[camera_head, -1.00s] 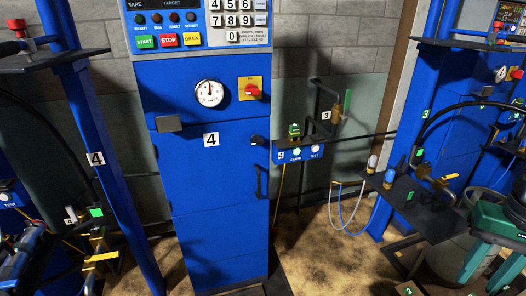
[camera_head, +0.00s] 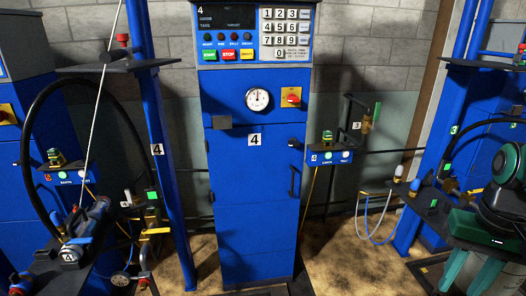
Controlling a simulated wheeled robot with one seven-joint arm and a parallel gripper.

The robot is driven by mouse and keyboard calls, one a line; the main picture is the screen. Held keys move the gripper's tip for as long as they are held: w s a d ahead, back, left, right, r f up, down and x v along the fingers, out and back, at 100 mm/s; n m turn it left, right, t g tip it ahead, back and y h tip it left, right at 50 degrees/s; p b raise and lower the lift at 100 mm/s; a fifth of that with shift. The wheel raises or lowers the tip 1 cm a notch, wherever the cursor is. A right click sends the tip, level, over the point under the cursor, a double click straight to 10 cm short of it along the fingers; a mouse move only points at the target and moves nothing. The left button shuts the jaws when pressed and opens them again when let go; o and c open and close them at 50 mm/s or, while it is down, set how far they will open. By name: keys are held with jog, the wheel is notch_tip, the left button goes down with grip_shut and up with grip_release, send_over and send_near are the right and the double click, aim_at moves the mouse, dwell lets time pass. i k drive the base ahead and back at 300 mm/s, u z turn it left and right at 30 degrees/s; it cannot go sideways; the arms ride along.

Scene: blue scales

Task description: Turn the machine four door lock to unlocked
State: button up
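Machine four is the tall blue cabinet (camera_head: 252,200) in the middle, with a white "4" label on its door. A small dark knob-like fitting (camera_head: 295,143), which looks like the door lock, sits at the door's upper right edge. Its setting is too small to read. A black vertical door handle (camera_head: 295,181) is below it. The door looks closed.
A keypad panel (camera_head: 256,35), a round gauge (camera_head: 257,99) and a red rotary switch on yellow (camera_head: 291,97) are above the door. Blue posts (camera_head: 156,120) and a hose-fitted stand are left. Dark green and black parts (camera_head: 505,185) fill the right edge. The floor before the cabinet looks clear.

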aim_at(291, 142)
jog(key=u, duration=2.25)
jog(key=k, duration=1)
jog(key=z, duration=0.85)
jog(key=i, duration=1)
jog(key=u, duration=0.05)
